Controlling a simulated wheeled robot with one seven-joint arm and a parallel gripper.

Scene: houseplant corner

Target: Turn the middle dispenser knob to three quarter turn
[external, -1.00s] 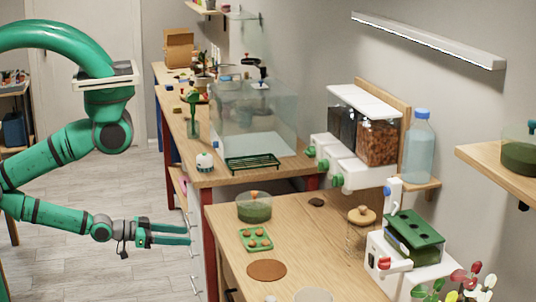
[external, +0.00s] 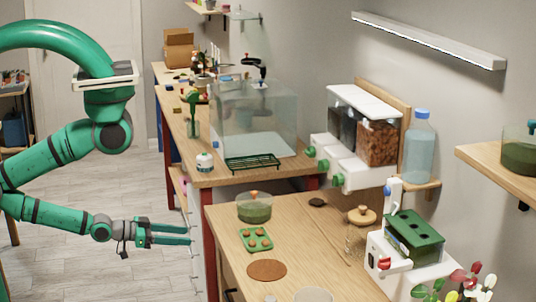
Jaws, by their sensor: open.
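The dispenser (external: 362,128) stands against the wall, with dark and brown-filled clear bins under a white lid and white spouts below. Green knobs sit on the spout fronts. The middle knob (external: 323,165) is between the far knob (external: 310,152) and the near knob (external: 337,181). Its turn angle is too small to read. My gripper (external: 188,235) is open and empty, with its fingers pointing right. It is at the left of the near wooden table, well away from the knobs and touching none of them.
On the near table (external: 225,225) stand a green-filled bowl (external: 254,211), a green tray (external: 248,243), a brown disc (external: 267,270) and a wooden-lidded jar (external: 361,217). A clear tank (external: 235,115) and green rack (external: 252,164) are behind. A blue-capped bottle (external: 420,150) stands right of the dispenser.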

